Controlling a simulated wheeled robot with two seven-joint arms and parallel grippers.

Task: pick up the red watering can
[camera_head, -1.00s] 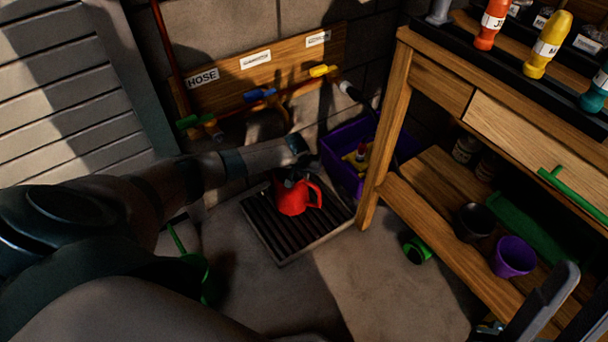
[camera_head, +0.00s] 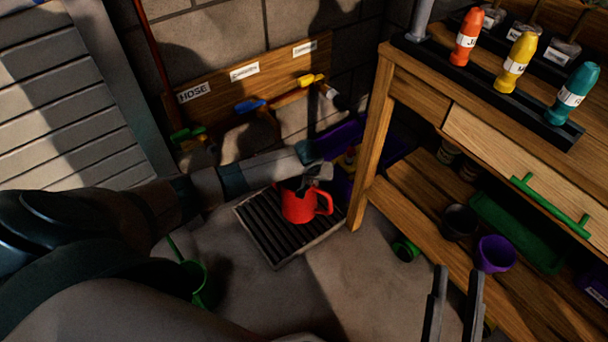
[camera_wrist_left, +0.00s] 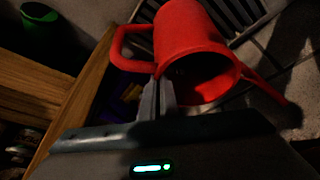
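The red watering can (camera_head: 298,208) is at the black slatted grate (camera_head: 267,240) on the floor; I cannot tell whether it touches the slats. Its handle points right in the head view. In the left wrist view the can (camera_wrist_left: 190,45) shows its open mouth, with the handle to the left and the spout to the right. My left gripper (camera_head: 308,182) is over the can's top. Its fingers (camera_wrist_left: 158,85) are close together at the rim beside the handle and look shut on the can's wall. My right gripper (camera_head: 458,272) is open and empty at lower right.
A wooden workbench (camera_head: 365,150) stands close on the right, its leg beside the grate. A purple crate (camera_head: 345,135) is behind the can. The floor in front of the grate is clear.

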